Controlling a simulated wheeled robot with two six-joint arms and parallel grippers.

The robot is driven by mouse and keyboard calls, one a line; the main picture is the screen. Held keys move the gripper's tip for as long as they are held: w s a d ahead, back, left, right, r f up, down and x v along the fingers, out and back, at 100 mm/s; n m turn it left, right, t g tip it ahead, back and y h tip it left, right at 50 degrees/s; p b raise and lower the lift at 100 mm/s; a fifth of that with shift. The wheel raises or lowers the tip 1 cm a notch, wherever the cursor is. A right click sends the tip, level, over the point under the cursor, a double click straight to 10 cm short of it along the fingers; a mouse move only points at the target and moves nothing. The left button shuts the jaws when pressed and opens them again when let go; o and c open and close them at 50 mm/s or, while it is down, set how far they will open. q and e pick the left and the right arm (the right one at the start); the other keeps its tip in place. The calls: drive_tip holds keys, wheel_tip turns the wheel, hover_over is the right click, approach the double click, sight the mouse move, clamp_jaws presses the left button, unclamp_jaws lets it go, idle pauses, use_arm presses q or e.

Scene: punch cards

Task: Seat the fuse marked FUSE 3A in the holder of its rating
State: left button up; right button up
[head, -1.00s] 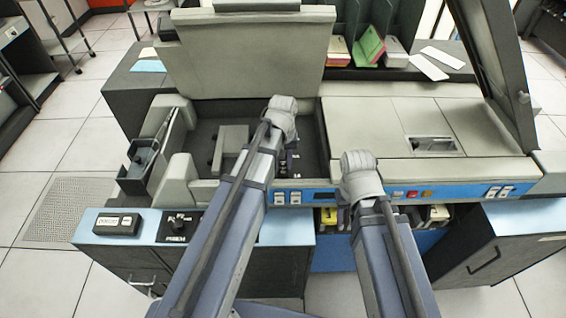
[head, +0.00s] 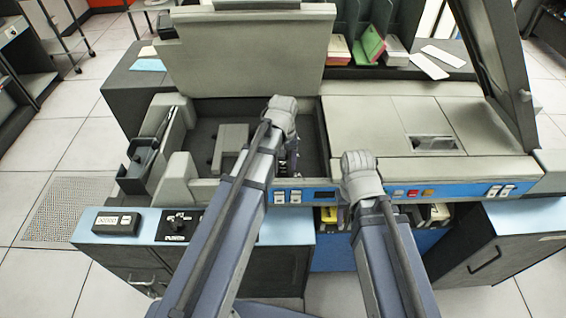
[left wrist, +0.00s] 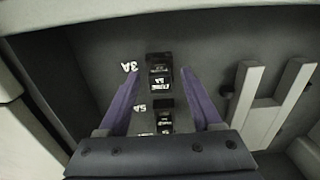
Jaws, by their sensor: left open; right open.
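In the left wrist view, a black holder (left wrist: 158,62) stands on the dark bay floor beside a white 3A mark (left wrist: 130,67). A small black piece with white lettering, apparently the fuse (left wrist: 161,84), is at this holder; the lettering is too small to read surely, and how deep it sits I cannot tell. Below it is another dark holder (left wrist: 165,104) beside a 5A mark. My left gripper (left wrist: 162,74) is open, its purple fingers apart on either side of the 3A holder. In the head view my left gripper (head: 284,122) reaches into the bay. My right gripper (head: 361,176) is over the front panel.
The open bay (head: 204,134) has raised walls and a grey block (head: 232,138) left of my left gripper. A raised lid (head: 245,55) stands behind. A flat grey cover (head: 360,120) lies to the right. A pale slotted part (left wrist: 280,105) stands right of the fingers.

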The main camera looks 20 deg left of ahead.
sight(284, 164)
use_arm(q)
drive_tip(key=shift+r, duration=0.1)
wheel_tip(284, 164, up, 8)
drive_tip(key=p, duration=0.8)
drive_tip(key=shift+f, duration=0.2)
drive_tip(key=shift+s+d, duration=0.2)
drive_tip(key=shift+s, duration=0.05)
drive_tip(key=s+d+m+y, duration=0.1)
drive_tip(key=s+d+m, duration=0.6)
drive_tip(key=s+d, duration=0.3)
drive_tip(key=s, duration=0.3)
drive_tip(key=shift+s, duration=0.4)
drive_tip(key=shift+c, duration=0.2)
